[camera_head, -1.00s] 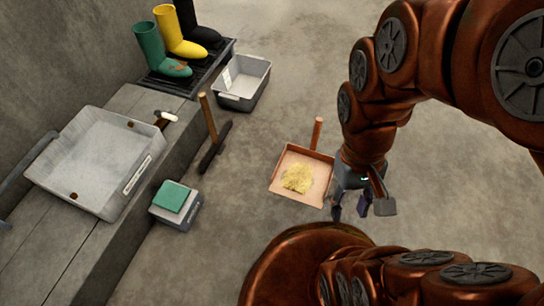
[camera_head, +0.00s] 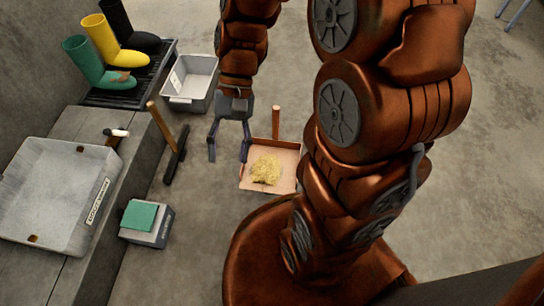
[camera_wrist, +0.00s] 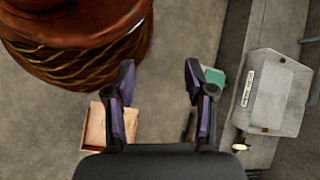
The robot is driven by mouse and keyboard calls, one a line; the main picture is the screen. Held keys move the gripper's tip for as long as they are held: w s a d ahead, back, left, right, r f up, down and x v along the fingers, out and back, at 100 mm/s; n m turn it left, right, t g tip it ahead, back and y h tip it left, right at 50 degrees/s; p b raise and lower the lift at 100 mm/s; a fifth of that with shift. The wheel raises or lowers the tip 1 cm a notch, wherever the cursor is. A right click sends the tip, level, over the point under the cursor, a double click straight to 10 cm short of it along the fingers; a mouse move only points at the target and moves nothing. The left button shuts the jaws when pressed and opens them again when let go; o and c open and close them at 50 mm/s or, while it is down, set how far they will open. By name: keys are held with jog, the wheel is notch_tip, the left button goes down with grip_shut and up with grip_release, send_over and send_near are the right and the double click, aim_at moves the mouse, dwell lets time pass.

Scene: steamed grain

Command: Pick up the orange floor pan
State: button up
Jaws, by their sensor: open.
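The orange floor pan (camera_head: 286,182) lies flat on the concrete floor, with a heap of yellow grain (camera_head: 265,169) in it. Its upright-pointing handle (camera_head: 276,123) extends toward the back. My gripper (camera_head: 228,160) is open and empty, above the floor at the pan's left side, one finger overlapping the pan's left back corner in the head view. In the wrist view the pan (camera_wrist: 95,128) shows at the left, partly hidden behind the left finger of my gripper (camera_wrist: 160,80). I cannot tell whether they touch.
A brush with a wooden handle (camera_head: 159,122) stands left of my gripper. A grey bin (camera_head: 192,98) is behind it. A scale with a green pad (camera_head: 146,238), a large grey tray (camera_head: 30,160) on a ledge and several boots (camera_head: 103,43) are left. Floor between scale and pan is clear.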

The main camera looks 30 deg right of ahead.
jog(key=w+d+f+m+t+y+b, duration=0.1)
jog(key=w+d+f+m+t+y, duration=0.2)
jog(key=w, duration=0.7)
jog(key=w+d+f+m+y, duration=0.3)
jog(key=w+f+m+y, duration=0.2)
jog(key=w, duration=0.4)
jog(key=w+d+f+m+t+y, duration=0.2)
jog(key=w+d+f+m+t, duration=0.45)
jog(key=d+f, duration=0.4)
jog(key=m+t+h+b, duration=0.2)
jog(key=m+t+b, duration=0.1)
jog(key=m+t, duration=0.5)
send_near(276, 110)
jog(key=w+a+f, duration=0.2)
jog(key=w, duration=0.2)
jog(key=shift+r+b+x, duration=0.15)
jog(key=shift+b+x, duration=0.5)
jog(key=shift+x, duration=0.9)
jog(key=shift+r+b+x, duration=0.15)
jog(key=shift+b+x, duration=0.45)
jog(key=shift+x, duration=0.95)
jog(key=shift+s+a, duration=0.15)
jog(key=shift+s, duration=0.05)
jog(key=shift+c, duration=0.3)
